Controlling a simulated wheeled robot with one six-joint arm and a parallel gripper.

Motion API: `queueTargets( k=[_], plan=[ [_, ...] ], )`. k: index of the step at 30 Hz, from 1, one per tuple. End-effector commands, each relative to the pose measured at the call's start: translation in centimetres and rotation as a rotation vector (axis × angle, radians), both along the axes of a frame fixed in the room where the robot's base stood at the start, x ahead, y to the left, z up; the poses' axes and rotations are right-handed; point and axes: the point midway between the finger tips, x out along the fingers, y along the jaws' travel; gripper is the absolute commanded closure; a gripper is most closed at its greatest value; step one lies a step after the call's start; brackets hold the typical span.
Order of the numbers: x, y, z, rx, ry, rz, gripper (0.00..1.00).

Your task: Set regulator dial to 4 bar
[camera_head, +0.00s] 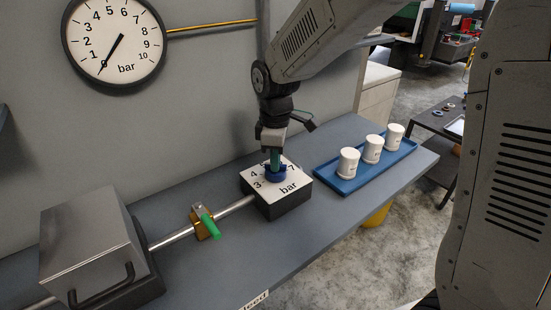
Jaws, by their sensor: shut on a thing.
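The regulator (277,199) is a dark block with a white top marked in bar, on the grey bench; the figures 3, 4 and 7 can be made out. Its blue dial knob (276,175) stands at the centre of that face. My gripper (274,158) points down from above and is shut on the knob. The gripper hides part of the scale, and I cannot tell which figure the dial points to. The round pressure gauge (114,42) on the wall reads 0 to 10 bar. Its black needle points to the lower left, near 0.
A pipe (236,208) joins the regulator to a valve with a green handle (210,226) and a grey lidded box (90,242) at left. A blue tray (352,186) with three white cups (372,149) lies right of the regulator. A yellow bin (377,215) shows below the bench edge.

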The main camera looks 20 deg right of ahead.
Motion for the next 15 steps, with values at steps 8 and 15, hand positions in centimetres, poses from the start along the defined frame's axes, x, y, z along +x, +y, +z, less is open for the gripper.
queueTargets(
  k=[8,15],
  plan=[
    [0.04,-0.01,0.05,0.001,-0.001,-0.001,0.67],
    [0.04,0.0,0.32,0.0,-0.002,-0.001,0.67]
  ],
)
